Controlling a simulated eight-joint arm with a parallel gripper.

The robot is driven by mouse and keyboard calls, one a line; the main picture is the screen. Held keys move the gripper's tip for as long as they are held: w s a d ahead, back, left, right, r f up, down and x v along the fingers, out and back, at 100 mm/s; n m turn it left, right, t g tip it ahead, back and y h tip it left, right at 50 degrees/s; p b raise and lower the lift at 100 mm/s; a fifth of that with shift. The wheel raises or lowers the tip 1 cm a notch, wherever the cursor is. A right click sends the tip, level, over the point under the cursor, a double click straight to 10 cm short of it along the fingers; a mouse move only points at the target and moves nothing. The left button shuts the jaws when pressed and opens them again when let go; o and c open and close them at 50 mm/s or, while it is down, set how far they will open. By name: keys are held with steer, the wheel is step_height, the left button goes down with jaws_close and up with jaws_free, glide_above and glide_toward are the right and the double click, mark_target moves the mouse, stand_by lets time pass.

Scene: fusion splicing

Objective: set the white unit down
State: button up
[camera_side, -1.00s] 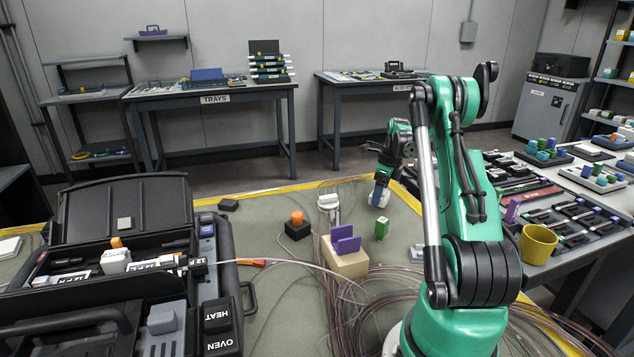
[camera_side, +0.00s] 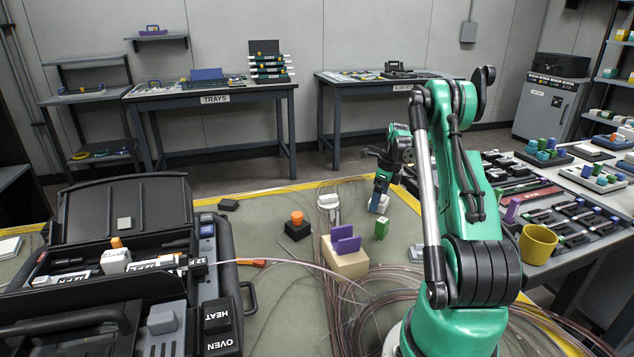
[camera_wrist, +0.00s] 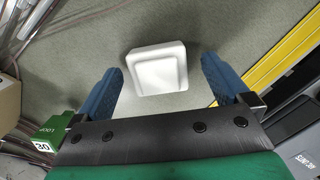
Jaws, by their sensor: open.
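The white unit (camera_wrist: 158,70) sits on the grey-green mat in the wrist view, a squarish white block with a raised rim. My gripper (camera_wrist: 162,78) is open, with its two blue fingers on either side of the unit and a gap to each. In the side view the white unit (camera_side: 379,204) stands on the mat below my gripper (camera_side: 380,196), partly hidden by the fingers. Nothing is held between the fingers.
A green block (camera_side: 382,228) stands close by on the mat. A tan box with purple pieces (camera_side: 345,256) and a black block with an orange knob (camera_side: 297,225) are to the left. Loose fibres (camera_side: 350,310) cover the front. Yellow tape (camera_wrist: 288,62) marks the mat's edge.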

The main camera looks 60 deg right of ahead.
mark_target(386, 200)
step_height(386, 200, up, 11)
steer(key=s, duration=0.2)
steer(key=w+a+r+n, duration=0.3)
steer(key=w+a+n, duration=0.4)
steer(key=a+n, duration=0.1)
steer(key=w+a+f+n+t, duration=0.1)
steer(key=a+n+t, duration=0.4)
steer(key=a+n, duration=2.3)
steer(key=shift+w+a+f, duration=0.15)
steer(key=shift+a+f, duration=0.05)
steer(key=shift+a, duration=0.7)
